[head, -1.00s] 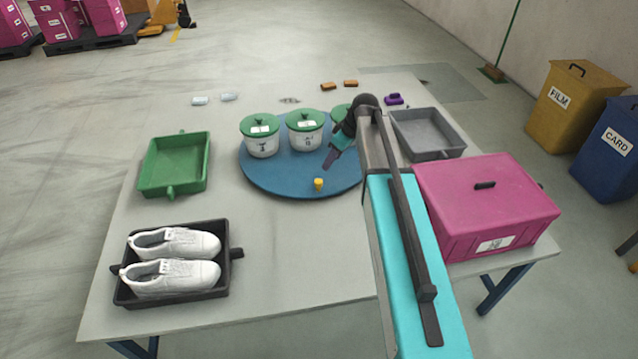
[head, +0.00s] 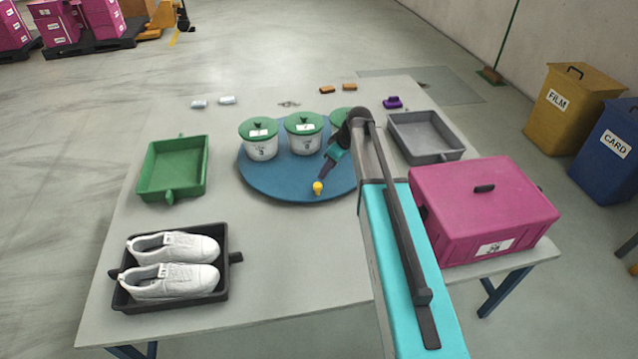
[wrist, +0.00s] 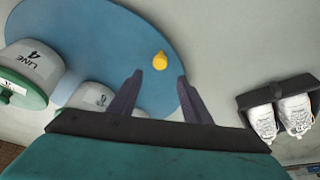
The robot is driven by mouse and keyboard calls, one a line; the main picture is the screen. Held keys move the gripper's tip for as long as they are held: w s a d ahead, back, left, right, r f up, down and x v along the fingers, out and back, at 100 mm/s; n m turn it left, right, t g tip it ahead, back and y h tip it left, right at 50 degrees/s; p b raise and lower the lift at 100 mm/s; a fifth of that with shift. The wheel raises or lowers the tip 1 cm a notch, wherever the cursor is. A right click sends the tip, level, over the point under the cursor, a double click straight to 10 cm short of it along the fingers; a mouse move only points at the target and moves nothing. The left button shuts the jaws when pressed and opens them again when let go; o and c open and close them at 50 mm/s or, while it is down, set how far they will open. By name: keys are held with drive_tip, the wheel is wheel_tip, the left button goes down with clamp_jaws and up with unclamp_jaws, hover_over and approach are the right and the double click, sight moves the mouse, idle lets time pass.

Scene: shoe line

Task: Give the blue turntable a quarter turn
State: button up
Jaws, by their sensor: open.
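The blue turntable (head: 272,182) lies on the table and carries white pots with green lids, one pot (head: 260,139) at left and another (head: 304,133) beside it. A third pot is partly hidden behind my arm. A small yellow knob (head: 318,188) stands near the turntable's front edge. My gripper (head: 322,180) is open close to the knob. In the wrist view the knob (wrist: 160,61) shows ahead of and between the two spread fingers of my gripper (wrist: 157,90). The turntable (wrist: 120,40) fills the upper left there. I cannot tell whether a finger touches the knob.
A green tray (head: 173,170) is left of the turntable, and a black tray with white shoes (head: 231,257) is at front left. A grey tray (head: 425,135) and a pink box (head: 485,205) are at right. Small brown, purple and pale items lie at the back.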

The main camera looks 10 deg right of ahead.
sight(318, 185)
drive_tip(key=p+x, duration=0.2)
drive_tip(key=x, duration=0.8)
drive_tip(key=shift+a+f, duration=0.1)
drive_tip(key=shift+f, duration=0.2)
clamp_jaws()
